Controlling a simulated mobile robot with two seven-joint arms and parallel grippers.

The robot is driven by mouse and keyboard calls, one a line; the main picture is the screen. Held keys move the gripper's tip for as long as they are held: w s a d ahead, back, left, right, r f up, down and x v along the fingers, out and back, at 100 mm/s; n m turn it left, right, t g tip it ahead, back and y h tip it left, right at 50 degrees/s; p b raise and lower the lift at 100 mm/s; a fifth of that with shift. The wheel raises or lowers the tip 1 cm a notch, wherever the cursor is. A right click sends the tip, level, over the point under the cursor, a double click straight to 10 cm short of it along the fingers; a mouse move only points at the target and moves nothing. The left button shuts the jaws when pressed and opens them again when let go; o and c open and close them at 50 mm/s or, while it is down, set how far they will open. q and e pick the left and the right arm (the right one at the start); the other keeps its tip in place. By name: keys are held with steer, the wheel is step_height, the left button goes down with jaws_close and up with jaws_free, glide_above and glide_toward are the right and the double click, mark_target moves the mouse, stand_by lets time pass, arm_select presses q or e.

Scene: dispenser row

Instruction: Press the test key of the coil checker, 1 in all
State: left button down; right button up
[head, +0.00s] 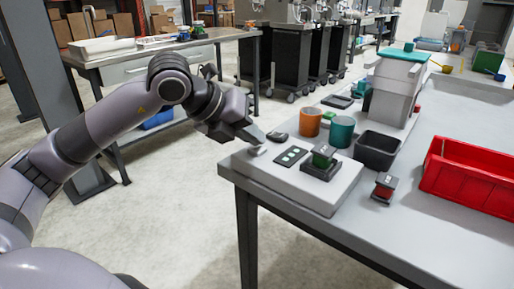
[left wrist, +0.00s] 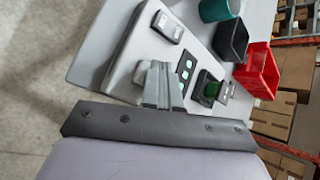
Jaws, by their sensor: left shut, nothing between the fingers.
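The coil checker (head: 312,193) is a light grey box on the near left corner of the table. It carries a dark panel (head: 291,156) with green windows and a black socket (head: 322,172) holding a green coil (head: 323,154). These also show in the left wrist view, the panel (left wrist: 186,68) beside my fingers. A pale round spot (head: 258,151), seemingly the test key, lies at the checker's left end, partly hidden by my fingers. My left gripper (head: 256,137) is shut and empty, its tips just over that spot. Whether they touch it I cannot tell. My right gripper is not in view.
An orange cup (head: 310,122), a teal cup (head: 341,131) and a black bin (head: 377,151) stand beyond. Another coil (head: 384,187) and a red crate (head: 470,172) are to the right.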

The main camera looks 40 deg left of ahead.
mark_target(252, 149)
arm_select(q)
steer(key=shift+f, duration=0.3)
steer(key=shift+r, duration=0.15)
stand_by(0.3)
steer(key=shift+r+p, duration=0.55)
steer(key=shift+r, duration=0.3)
step_height(252, 149, up, 5)
steer(key=p, duration=0.4)
stand_by(0.3)
stand_by(0.4)
